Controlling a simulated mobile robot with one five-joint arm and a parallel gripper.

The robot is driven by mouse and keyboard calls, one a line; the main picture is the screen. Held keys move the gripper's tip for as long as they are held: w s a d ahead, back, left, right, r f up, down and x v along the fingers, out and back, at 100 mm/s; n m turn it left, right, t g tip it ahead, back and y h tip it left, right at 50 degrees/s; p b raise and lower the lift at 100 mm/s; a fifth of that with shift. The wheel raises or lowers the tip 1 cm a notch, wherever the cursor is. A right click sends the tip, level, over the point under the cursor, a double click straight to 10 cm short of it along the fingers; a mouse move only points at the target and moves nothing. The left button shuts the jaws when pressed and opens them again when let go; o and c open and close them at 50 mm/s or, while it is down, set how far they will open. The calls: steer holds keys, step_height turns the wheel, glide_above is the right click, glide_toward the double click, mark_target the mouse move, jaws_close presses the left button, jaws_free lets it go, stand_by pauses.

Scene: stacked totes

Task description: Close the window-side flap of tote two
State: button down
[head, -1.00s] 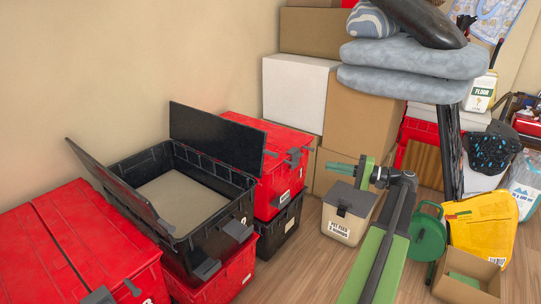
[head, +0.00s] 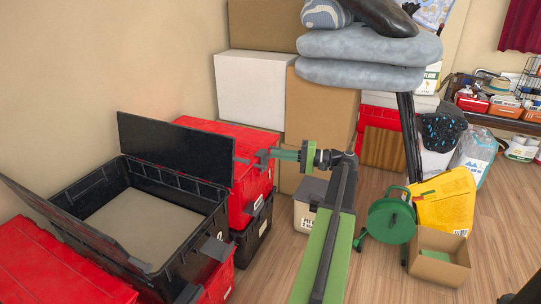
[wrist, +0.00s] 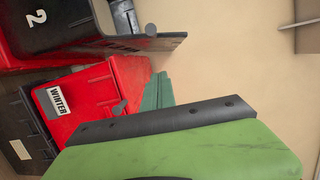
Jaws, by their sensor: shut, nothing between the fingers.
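Tote two is the open black tote (head: 207,228) at the left in the head view, filled with something flat and beige. Its white "2" shows in the wrist view, on the tote's dark wall (wrist: 75,22). One black flap (head: 175,150) stands up on its far side, toward the curtain side of the room. The other flap (head: 75,228) stands raised and tilted on the near left. My gripper (head: 275,156) is shut and empty, to the right of the far flap, apart from it. Its green fingers (wrist: 157,90) show in the wrist view.
A red lidded tote (head: 250,185) sits on a black one just behind tote two, close to my gripper; its label reads WINTER (wrist: 57,101). Boxes (head: 262,90) stand behind. A green reel (head: 390,221) and an open carton (head: 438,270) are at right.

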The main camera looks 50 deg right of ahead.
steer(key=w+a, duration=0.6)
steer(key=a, duration=0.1)
steer(key=shift+a, duration=0.35)
